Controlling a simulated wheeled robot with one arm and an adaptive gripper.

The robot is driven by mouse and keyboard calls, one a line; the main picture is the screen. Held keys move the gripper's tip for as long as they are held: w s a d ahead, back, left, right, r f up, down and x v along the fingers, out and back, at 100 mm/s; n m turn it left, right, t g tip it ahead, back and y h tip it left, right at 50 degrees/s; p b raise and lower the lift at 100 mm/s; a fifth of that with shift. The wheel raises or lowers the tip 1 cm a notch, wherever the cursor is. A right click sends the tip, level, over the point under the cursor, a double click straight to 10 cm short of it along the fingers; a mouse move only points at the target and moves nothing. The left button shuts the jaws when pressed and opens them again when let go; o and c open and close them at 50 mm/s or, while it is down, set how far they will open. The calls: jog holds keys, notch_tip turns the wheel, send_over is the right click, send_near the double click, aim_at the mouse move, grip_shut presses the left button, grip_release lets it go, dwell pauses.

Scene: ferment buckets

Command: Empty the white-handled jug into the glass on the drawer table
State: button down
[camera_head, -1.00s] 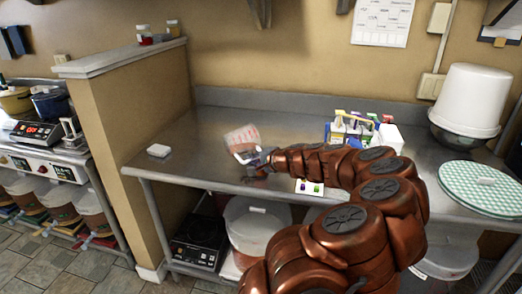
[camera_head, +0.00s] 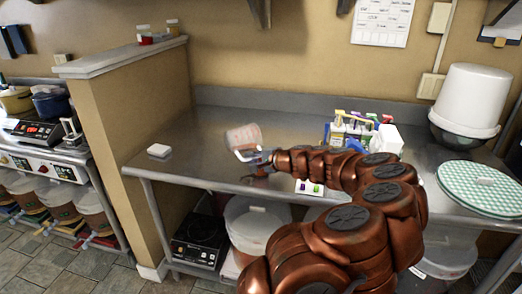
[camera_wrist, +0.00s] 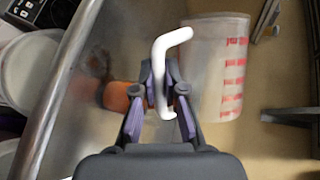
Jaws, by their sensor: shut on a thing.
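The jug (camera_head: 243,136) is clear with red markings and has a white handle (camera_wrist: 164,75). It shows on its side of the wrist view too (camera_wrist: 222,70). My gripper (camera_head: 262,160) is shut on the handle and holds the jug over the steel table (camera_head: 205,130), slightly tilted in the head view. Whether the jug holds liquid I cannot tell. An orange-brown rounded thing (camera_wrist: 116,96) shows beside my fingers in the wrist view, partly hidden; I cannot tell whether it is the glass. No glass is clearly visible elsewhere.
A small white block (camera_head: 158,150) lies at the table's left. A low wall (camera_head: 140,110) bounds the left. The table between block and jug is clear.

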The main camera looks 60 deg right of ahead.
jog(key=shift+s+d+r+m+t+p, duration=0.1)
jog(key=shift+r+m+t+p, duration=0.25)
jog(key=shift+m+t, duration=0.2)
dwell(0.4)
